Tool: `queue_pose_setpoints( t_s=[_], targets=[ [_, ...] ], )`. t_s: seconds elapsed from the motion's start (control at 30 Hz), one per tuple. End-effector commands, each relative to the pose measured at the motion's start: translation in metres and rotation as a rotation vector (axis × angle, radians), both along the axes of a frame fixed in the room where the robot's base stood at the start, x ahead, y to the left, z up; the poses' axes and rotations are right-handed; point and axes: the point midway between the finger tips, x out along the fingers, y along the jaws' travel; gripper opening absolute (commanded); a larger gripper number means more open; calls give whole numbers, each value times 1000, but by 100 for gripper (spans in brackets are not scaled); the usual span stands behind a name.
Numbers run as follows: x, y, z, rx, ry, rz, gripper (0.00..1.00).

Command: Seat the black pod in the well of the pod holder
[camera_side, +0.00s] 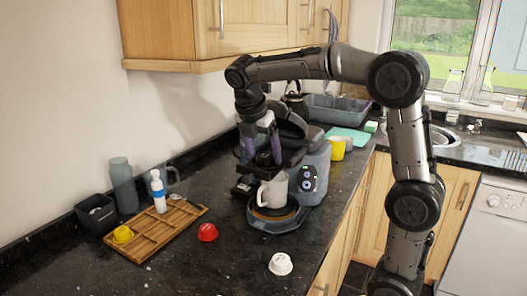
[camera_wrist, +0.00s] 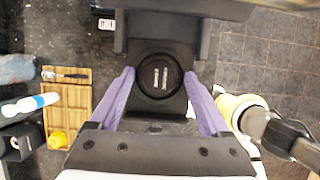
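In the wrist view, a round black shape with small white marks, which looks like the black pod (camera_wrist: 160,77), lies within the ring of the pod holder (camera_wrist: 160,115). I cannot tell how deep it sits. My gripper (camera_wrist: 160,73) is open, its two purple fingers on either side of the ring with a gap to the pod on both sides. In the side view, my gripper (camera_side: 262,160) points down over the front of the dark coffee machine (camera_side: 312,165). The pod and the well are hidden there behind the fingers and machine.
A red pod (camera_side: 207,232) and a white pod (camera_side: 281,264) lie on the counter. A wooden tray (camera_side: 160,242) holds a yellow pod (camera_side: 123,234) and a white-blue bottle (camera_side: 158,192). Wall cupboards (camera_side: 245,30) hang above.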

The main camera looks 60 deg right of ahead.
Motion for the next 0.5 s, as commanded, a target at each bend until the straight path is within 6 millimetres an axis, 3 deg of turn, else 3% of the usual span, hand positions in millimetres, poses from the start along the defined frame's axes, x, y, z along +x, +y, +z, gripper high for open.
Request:
queue_pose_setpoints(
  t_s=[0.33, 0.5],
  targets=[
    [0, 0, 3, 0, 0, 0, 84],
    [1, 7, 21, -1, -4, 2, 84]
  ],
)
